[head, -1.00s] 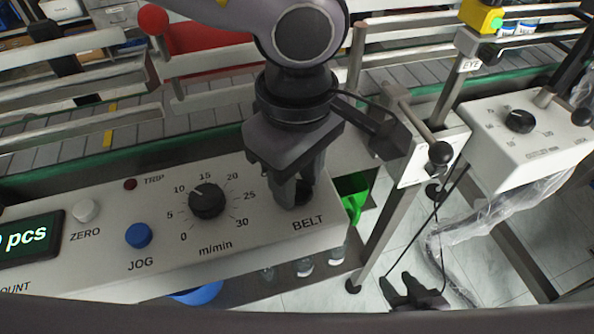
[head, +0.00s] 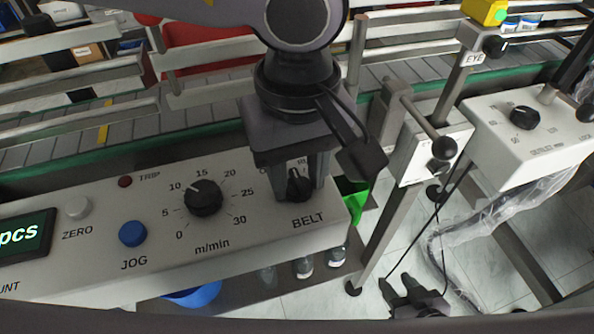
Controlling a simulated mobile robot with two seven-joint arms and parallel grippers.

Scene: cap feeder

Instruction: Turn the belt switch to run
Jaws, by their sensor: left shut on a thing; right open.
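The belt switch (head: 298,186) is a small black knob with a white pointer line, above the label BELT at the right end of the light grey control panel (head: 110,262). Its pointer points roughly up, leaning slightly left. Small lettering just above it is partly hidden by my gripper. My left gripper (head: 297,190) comes down from above and is shut on the belt switch, with a finger on the left and right of the knob. My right gripper (head: 407,290) is open and empty, low in the picture over the floor, away from the panel.
Left of the switch are a speed dial (head: 204,198), a blue JOG button (head: 133,233), a ZERO button (head: 78,207), a red TRIP lamp (head: 125,181) and a counter display (head: 22,237). The conveyor (head: 130,125) runs behind. A crank bracket (head: 425,160) stands close on the right.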

